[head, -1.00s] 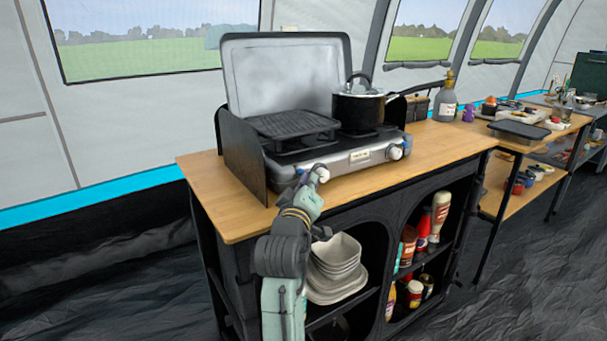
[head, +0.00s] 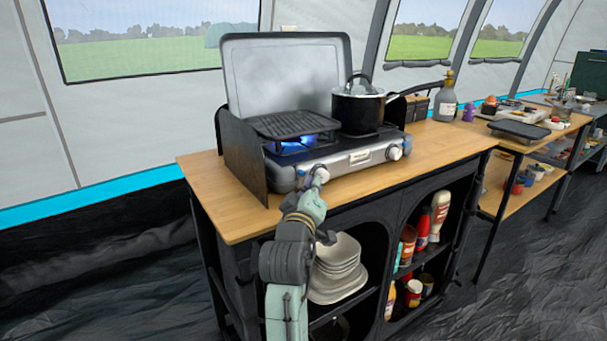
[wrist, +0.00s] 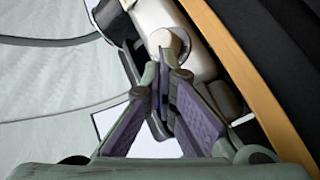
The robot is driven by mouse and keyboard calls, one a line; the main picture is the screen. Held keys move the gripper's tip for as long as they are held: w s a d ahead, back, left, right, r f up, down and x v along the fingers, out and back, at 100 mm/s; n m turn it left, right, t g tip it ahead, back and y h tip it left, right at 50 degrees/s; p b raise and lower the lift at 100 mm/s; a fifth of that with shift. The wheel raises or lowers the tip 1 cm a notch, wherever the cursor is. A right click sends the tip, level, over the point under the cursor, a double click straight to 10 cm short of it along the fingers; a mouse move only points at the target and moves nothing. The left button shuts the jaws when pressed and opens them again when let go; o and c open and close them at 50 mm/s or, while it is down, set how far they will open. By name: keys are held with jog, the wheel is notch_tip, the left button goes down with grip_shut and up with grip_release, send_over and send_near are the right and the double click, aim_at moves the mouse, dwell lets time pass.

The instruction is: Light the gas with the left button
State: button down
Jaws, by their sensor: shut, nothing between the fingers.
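A grey two-burner camping stove (head: 345,161) stands on the wooden counter with its lid up. Its left knob (head: 320,175) is at the front left, right at the tip of my gripper (head: 316,188). In the wrist view my gripper (wrist: 163,85) is shut with nothing between the fingers, and its tips are at the white round knob (wrist: 169,44). I cannot tell if they touch it. A blue flame (head: 290,145) burns under the grill plate (head: 293,124) on the left burner. The right knob (head: 394,152) is clear of my gripper.
A black pot (head: 358,110) with a lid sits on the right burner. A dark windshield (head: 240,153) stands at the stove's left side. The wooden counter (head: 215,192) is bare at its left end. Plates (head: 338,268) and bottles fill the shelves below.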

jog(key=s+d, duration=0.1)
jog(key=s, duration=0.1)
jog(key=s+d+p, duration=0.1)
jog(key=s+d, duration=0.1)
dwell(0.5)
dwell(0.3)
